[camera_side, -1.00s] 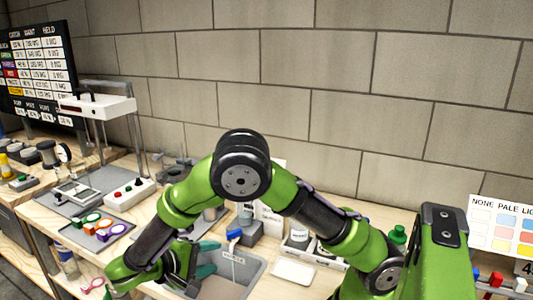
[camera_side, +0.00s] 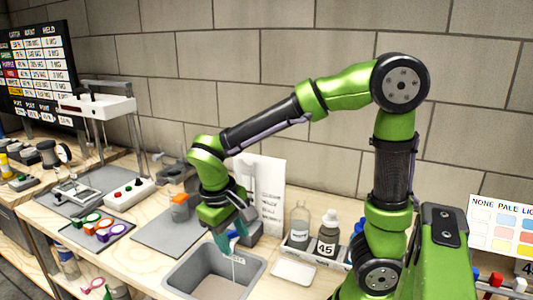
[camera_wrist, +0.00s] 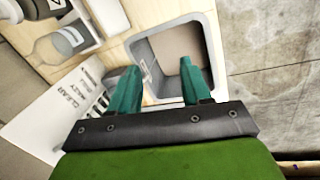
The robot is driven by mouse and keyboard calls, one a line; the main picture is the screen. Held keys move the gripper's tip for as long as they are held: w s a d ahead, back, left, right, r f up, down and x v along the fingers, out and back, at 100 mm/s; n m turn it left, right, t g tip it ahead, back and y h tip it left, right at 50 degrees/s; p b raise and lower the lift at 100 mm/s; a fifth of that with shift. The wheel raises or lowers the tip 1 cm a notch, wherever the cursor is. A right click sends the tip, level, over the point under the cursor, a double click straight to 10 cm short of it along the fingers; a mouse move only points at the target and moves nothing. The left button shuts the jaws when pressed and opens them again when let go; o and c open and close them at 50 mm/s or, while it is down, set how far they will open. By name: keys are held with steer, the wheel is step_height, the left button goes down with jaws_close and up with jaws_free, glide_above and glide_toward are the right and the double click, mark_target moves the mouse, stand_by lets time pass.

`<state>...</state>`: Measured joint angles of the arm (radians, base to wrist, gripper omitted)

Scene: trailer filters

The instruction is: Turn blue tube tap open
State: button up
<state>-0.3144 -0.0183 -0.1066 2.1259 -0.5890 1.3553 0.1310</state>
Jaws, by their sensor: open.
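My gripper (camera_side: 228,240) has teal fingers. It hangs above the back edge of the grey basin (camera_side: 200,270). In the wrist view the fingers (camera_wrist: 158,68) are spread apart, with the basin (camera_wrist: 143,52) beyond them and nothing clearly held. The blue tube tap is mostly hidden behind my gripper in the side view, and I cannot make it out in the wrist view. Its grey block (camera_side: 252,232) shows just right of the fingers. I cannot tell whether the fingers touch the tap or how it is turned.
A white tray (camera_side: 293,272) and bottles, one a clear bottle (camera_side: 300,228) and one marked 45 (camera_side: 327,240), stand right of the basin. A white printed sheet (camera_side: 268,185) stands behind. A grey mat (camera_side: 160,235) with an orange-topped item (camera_side: 180,207) lies left.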

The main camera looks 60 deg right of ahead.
steer(key=s+a+r+m+t+y, duration=0.1)
steer(key=s+r+t+y, duration=0.3)
steer(key=r+t, duration=0.3)
steer(key=shift+s+r+m+t, duration=0.3)
steer(key=shift+s+r+t, duration=0.1)
steer(key=shift+t, duration=0.1)
